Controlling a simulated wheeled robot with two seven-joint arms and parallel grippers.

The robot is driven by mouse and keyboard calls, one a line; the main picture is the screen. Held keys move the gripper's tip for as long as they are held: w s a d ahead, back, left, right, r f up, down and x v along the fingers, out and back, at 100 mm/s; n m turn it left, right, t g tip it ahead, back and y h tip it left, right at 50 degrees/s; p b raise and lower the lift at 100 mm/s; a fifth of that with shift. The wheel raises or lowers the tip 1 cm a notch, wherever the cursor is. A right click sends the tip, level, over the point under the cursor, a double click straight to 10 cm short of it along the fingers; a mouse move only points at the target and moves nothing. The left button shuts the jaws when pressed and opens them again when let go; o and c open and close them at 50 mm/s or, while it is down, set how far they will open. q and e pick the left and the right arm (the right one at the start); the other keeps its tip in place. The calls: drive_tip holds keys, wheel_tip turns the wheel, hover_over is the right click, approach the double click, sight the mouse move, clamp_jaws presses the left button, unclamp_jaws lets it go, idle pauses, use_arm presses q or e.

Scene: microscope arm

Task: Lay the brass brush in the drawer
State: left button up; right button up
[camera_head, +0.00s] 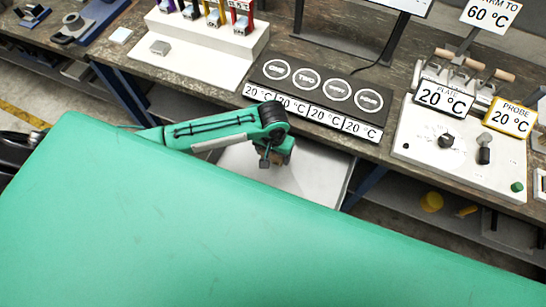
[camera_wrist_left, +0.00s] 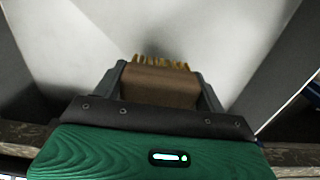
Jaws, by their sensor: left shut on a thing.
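My left gripper (camera_head: 274,160) reaches in from the left, over the open drawer (camera_head: 318,182) below the bench edge. It is shut on the brass brush. In the left wrist view the brush (camera_wrist_left: 160,84) shows as a brown block between the two fingers (camera_wrist_left: 160,95), with brass bristles along its far edge. Pale grey drawer walls and floor (camera_wrist_left: 190,30) lie beyond it. The gap between brush and drawer floor cannot be told. In the head view only a small brown part of the brush shows at the fingers. My right gripper is not in view.
The wooden bench (camera_head: 350,68) runs behind the drawer. On it are a black panel with round plates (camera_head: 322,92), a white control box (camera_head: 460,145) with knobs, and a white rack (camera_head: 215,45). A lower shelf (camera_head: 405,190) holds yellow items.

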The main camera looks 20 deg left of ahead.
sight(273, 160)
use_arm(q)
drive_tip(key=shift+f, duration=0.35)
wheel_tip(273, 160, down, 4)
drive_tip(key=shift+r+p, duration=0.25)
drive_tip(key=shift+p, duration=0.05)
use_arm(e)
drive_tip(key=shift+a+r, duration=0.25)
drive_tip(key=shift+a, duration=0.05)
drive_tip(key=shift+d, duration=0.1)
use_arm(q)
drive_tip(key=o, duration=1)
drive_tip(key=shift+f, duration=0.1)
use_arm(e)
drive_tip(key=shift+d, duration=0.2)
